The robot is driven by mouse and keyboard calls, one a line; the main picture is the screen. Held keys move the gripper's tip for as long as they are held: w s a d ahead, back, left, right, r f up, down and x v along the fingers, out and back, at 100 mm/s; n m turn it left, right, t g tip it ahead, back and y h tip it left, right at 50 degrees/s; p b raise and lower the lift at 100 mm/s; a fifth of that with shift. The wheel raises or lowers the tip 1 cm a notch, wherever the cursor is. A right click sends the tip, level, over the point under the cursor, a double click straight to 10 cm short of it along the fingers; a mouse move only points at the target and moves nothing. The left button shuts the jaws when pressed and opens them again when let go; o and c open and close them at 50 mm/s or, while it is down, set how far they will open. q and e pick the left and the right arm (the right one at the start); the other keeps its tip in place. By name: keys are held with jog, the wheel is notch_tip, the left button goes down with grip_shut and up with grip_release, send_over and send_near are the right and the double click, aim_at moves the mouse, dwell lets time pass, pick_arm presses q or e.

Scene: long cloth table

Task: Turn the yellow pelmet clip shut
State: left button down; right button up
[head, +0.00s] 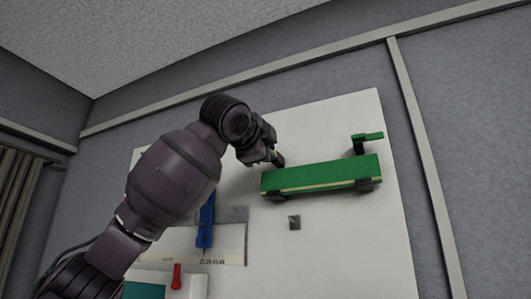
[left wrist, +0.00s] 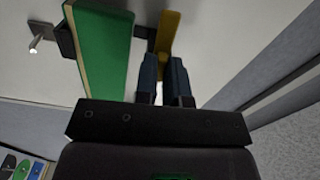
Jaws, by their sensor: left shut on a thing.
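The yellow pelmet clip (left wrist: 168,33) shows in the left wrist view as a yellow bar beside the end of the green pelmet board (left wrist: 102,45). My left gripper (left wrist: 162,68) is shut on the clip, with its dark blue fingers on either side of its lower end. In the head view my left gripper (head: 278,158) is at the left end of the green pelmet board (head: 320,175), where the clip is mostly hidden. My right gripper is in neither view.
A green clip (head: 368,138) stands up at the board's right end. A dark bracket (head: 366,185) supports the board on the white panel (head: 350,240).

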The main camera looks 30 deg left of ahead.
pick_arm(q)
jog(key=n+b, duration=0.1)
jog(key=n, duration=0.4)
jog(key=n+b, duration=0.2)
jog(key=n, duration=0.4)
jog(key=n+b, duration=0.1)
jog(key=n, duration=0.5)
jog(key=shift+d+f+b, duration=0.2)
jog(key=shift+d+b, duration=0.1)
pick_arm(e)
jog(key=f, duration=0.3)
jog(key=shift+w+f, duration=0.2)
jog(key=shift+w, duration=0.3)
pick_arm(q)
jog(key=c, duration=1.2)
grip_release()
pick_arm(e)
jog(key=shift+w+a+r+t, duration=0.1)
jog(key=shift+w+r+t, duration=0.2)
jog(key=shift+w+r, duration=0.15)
